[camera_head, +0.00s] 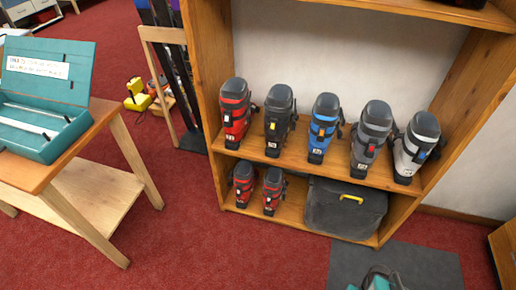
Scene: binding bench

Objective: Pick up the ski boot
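Several ski boots stand upright in a row on the middle shelf of a wooden rack, toes facing out. From left they are a red and dark grey boot (235,112), a black boot (279,119), a blue boot (324,127), a grey boot (370,139) and a white boot (416,147). Two smaller red and black boots (243,184) (273,190) stand on the lower shelf at left. The task line does not say which boot is meant. I cannot make out my gripper in this view.
The wooden rack (209,78) has side walls and an upper shelf. A dark bin (340,222) fills its lower right. A wooden table (108,112) with a teal case (78,130) is at left. A teal and grey object (378,281), unclear, is cut off below. Red carpet lies open between.

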